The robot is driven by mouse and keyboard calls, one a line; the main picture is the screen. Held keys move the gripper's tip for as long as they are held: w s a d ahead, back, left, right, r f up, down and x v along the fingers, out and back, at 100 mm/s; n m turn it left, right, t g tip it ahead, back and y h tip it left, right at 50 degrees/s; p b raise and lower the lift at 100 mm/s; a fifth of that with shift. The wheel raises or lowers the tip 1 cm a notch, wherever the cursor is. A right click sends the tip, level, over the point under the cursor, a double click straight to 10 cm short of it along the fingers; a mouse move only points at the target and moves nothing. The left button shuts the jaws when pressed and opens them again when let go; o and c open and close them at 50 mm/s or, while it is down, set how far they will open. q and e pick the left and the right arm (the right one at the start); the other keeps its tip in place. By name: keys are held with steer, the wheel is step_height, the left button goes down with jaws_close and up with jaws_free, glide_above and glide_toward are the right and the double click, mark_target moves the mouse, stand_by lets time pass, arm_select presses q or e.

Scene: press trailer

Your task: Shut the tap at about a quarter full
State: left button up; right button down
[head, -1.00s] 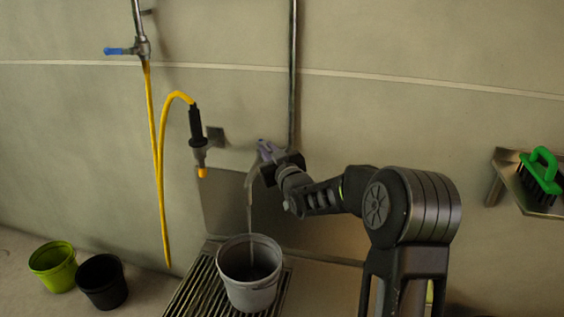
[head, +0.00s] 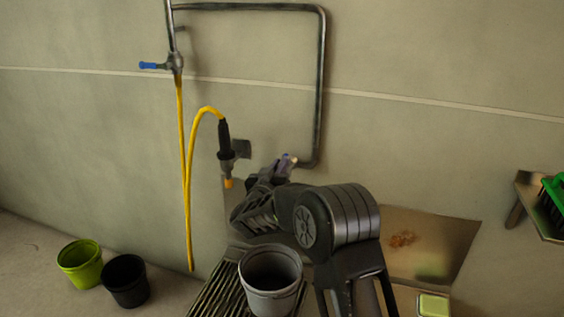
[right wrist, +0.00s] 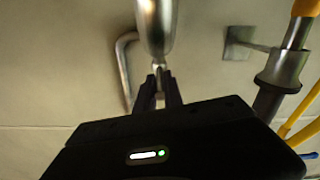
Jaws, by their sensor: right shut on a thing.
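My right gripper (head: 283,166) is up at the tap by the wall, below the bent pipe. In the right wrist view its jaws (right wrist: 160,82) are shut on the thin metal stem of the tap (right wrist: 157,24). In the head view my arm hides most of the tap and its spout, and no stream of water shows. The light grey bucket (head: 270,298) stands upright on the slatted drain grate (head: 212,297) below my arm. Its inside is dark, and I cannot tell the water level. My left gripper is not in view.
A yellow hose (head: 187,200) with a black spray nozzle (head: 224,140) hangs left of the tap. A blue-handled valve (head: 152,66) is above. A green pot (head: 80,265) and a black pot (head: 126,282) stand at left. A green brush (head: 554,190) is on the right shelf.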

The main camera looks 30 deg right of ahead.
steer(key=shift+r, duration=0.1)
steer(key=c, duration=1.5)
jaws_free()
steer(key=shift+o, duration=0.2)
steer(key=v, duration=0.7)
steer(key=shift+s+a, duration=0.2)
steer(key=shift+a, duration=0.1)
